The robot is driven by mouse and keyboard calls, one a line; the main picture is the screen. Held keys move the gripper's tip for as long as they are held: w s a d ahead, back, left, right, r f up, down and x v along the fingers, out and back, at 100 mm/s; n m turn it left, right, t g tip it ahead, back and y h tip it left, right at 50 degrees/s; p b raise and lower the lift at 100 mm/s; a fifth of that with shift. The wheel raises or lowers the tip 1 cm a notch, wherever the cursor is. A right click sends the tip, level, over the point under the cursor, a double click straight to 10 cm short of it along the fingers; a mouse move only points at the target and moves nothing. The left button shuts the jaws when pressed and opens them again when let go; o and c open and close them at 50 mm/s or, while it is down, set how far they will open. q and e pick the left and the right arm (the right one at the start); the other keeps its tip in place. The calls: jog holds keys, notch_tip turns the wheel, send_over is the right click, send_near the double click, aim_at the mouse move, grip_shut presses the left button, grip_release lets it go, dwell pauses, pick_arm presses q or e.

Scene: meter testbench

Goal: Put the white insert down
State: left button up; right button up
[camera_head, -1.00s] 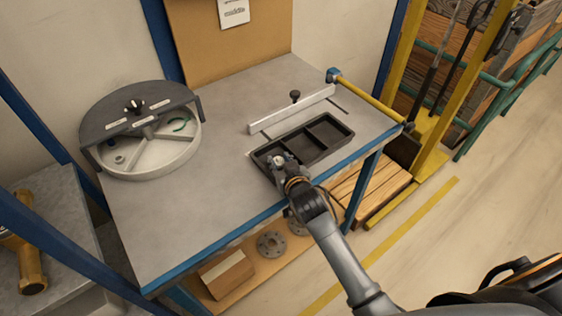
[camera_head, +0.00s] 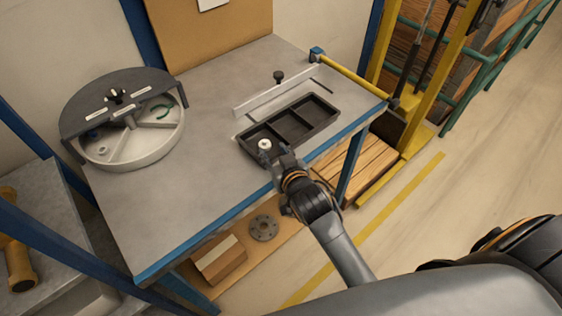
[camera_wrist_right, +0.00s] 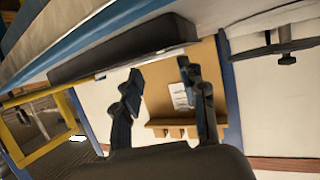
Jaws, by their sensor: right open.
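The white insert (camera_head: 264,144) is small and round with a dark centre. It shows in the head view at the left compartment of the black tray (camera_head: 325,106), near that compartment's front. My right gripper (camera_head: 278,155) is just in front of it, at the tray's front left edge. In the right wrist view my right gripper (camera_wrist_right: 157,76) has its two fingers apart with nothing between them. The dark tray side (camera_wrist_right: 115,52) shows above the fingers there, and the insert is not visible. My left gripper is out of view.
A round grey-and-white divided container (camera_head: 128,150) stands on the table's left. A light metal bar (camera_head: 280,92) with a black knob lies behind the tray. The grey tabletop (camera_head: 195,180) between container and tray is clear. A yellow rail (camera_head: 350,75) runs along the right edge.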

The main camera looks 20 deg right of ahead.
jog(key=v, duration=0.5)
jog(key=shift+s, duration=0.2)
jog(key=shift+o, duration=0.2)
dwell(1.9)
